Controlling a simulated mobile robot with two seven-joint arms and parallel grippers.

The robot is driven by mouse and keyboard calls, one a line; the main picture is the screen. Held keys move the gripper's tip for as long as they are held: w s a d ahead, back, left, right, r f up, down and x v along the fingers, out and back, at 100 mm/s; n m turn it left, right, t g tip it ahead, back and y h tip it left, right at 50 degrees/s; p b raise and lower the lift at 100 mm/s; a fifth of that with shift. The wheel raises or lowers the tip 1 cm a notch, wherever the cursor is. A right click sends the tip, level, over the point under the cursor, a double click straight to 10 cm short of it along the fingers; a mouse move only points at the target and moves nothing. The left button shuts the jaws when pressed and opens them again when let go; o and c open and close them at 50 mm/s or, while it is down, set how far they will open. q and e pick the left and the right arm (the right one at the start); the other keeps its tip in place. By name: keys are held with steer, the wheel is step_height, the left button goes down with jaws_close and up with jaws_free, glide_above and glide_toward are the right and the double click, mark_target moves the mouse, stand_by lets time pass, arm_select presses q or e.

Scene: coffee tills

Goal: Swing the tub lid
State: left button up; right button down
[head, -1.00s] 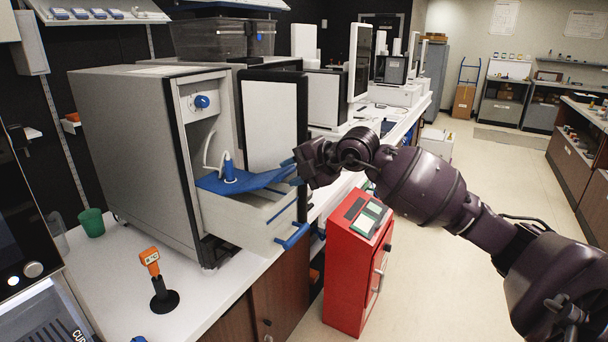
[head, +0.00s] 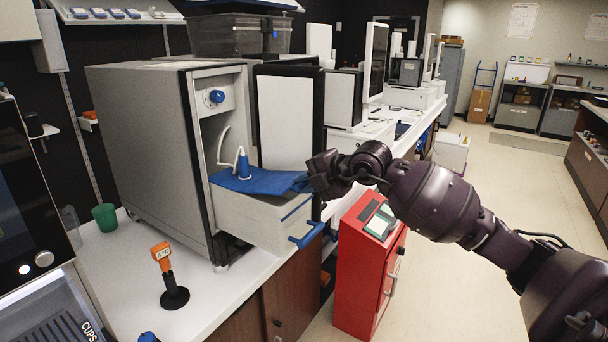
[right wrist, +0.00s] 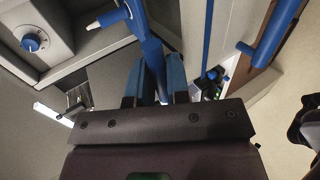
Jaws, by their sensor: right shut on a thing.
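The white tub (head: 260,222) is pulled out of the grey machine (head: 165,150) and has a blue handle (head: 307,236) on its front. A blue lid (head: 252,182) lies over its top, nearly level, with a blue spout piece (head: 243,163) standing near it. My right gripper (head: 311,176) is at the lid's right end, shut on its edge. In the right wrist view the two fingers (right wrist: 154,88) close on the blue lid (right wrist: 150,45), seen almost edge-on. The gripper hides that end of the lid. My left gripper is not in view.
The machine's black-framed door (head: 290,125) stands open just behind the tub. A red cabinet (head: 365,270) stands below my right arm. An orange-topped stand (head: 163,258) and a green cup (head: 105,217) are on the counter. The floor at right is clear.

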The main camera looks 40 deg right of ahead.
steer(key=shift+s+f, duration=0.1)
steer(key=shift+f, duration=0.3)
steer(key=shift+s+f, duration=0.15)
steer(key=shift+f, duration=1.05)
steer(key=c, duration=0.9)
jaws_free()
steer(key=shift+c, duration=0.2)
steer(key=shift+d+r, duration=0.1)
glide_toward(298, 197)
steer(key=v, duration=0.4)
